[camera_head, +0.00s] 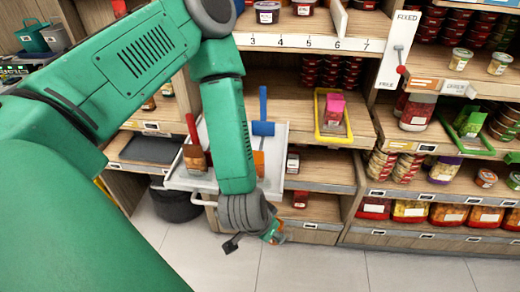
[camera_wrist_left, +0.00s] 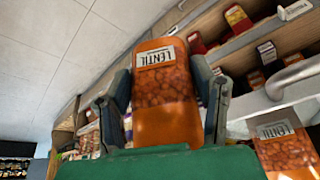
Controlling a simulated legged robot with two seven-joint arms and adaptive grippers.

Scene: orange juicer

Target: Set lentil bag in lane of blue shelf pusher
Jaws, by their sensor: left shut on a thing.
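My left gripper (camera_head: 274,233) hangs low over the floor in front of the shelves, small and partly hidden by its arm. In the left wrist view the gripper (camera_wrist_left: 165,95) is shut on an orange lentil bag (camera_wrist_left: 163,110), with a finger on each side and the label at the far end. A second lentil bag (camera_wrist_left: 287,150) stands at the lower right of that view. In the head view a blue T-shaped piece (camera_head: 263,128) stands at the white tray, with an orange item (camera_head: 259,163) below it. I cannot tell if this is the blue pusher. My right gripper is not in view.
The white tray (camera_head: 180,182) also bears a red-handled item (camera_head: 194,155). A yellow-framed lane (camera_head: 334,139) holds a pink box (camera_head: 335,104); a green-framed lane (camera_head: 478,149) is farther right. Wooden shelves with cans and jars surround these. The floor (camera_head: 320,268) in front is clear.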

